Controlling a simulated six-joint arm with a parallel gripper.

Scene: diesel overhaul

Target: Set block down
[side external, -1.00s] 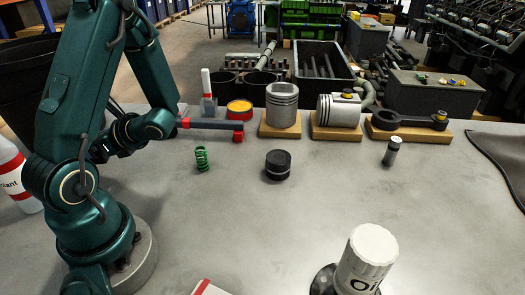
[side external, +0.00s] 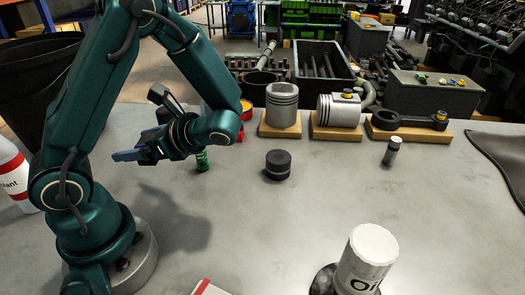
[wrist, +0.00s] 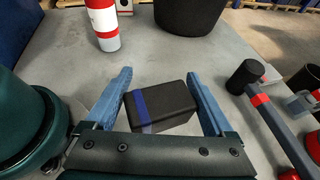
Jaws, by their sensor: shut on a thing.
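The block (wrist: 165,104) is dark with a blue stripe. In the wrist view it lies between the two blue fingers of my gripper (wrist: 160,98), which is shut on it. In the side external view my gripper (side external: 128,156) is at the left, over the grey bench near my base. There the block cannot be made out behind the fingers. The gap between the block and the bench is hard to judge.
A red-and-white bottle (wrist: 103,25) and a black bin (wrist: 190,14) are ahead in the wrist view. A hammer (wrist: 272,113) lies to the right. A green spring (side external: 203,161) and black cylinder (side external: 278,164) stand on the bench.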

